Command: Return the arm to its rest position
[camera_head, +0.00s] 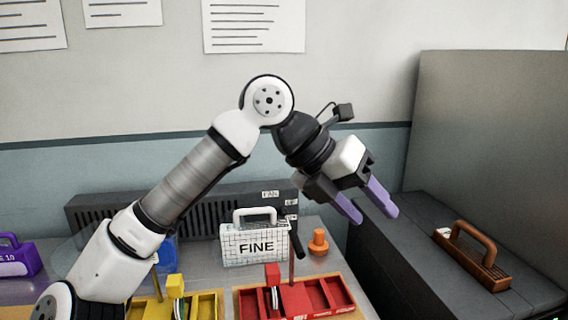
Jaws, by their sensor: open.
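My arm (195,180) rises from the lower left, bends at a high elbow and reaches down to the right. My gripper (374,208) is open and empty, its two purple fingers spread apart and pointing down to the right. In the picture it hangs between the bench and the dark cabinet at right, above both. Nothing is between the fingers. My base and the lowest arm links are mostly out of frame.
On the bench are a white FINE case (254,245), an orange knob-shaped piece (318,243), a red tray (325,297), a yellow tray (206,306) and a purple case (18,258). A brown handled block (470,262) sits on the dark cabinet (400,240).

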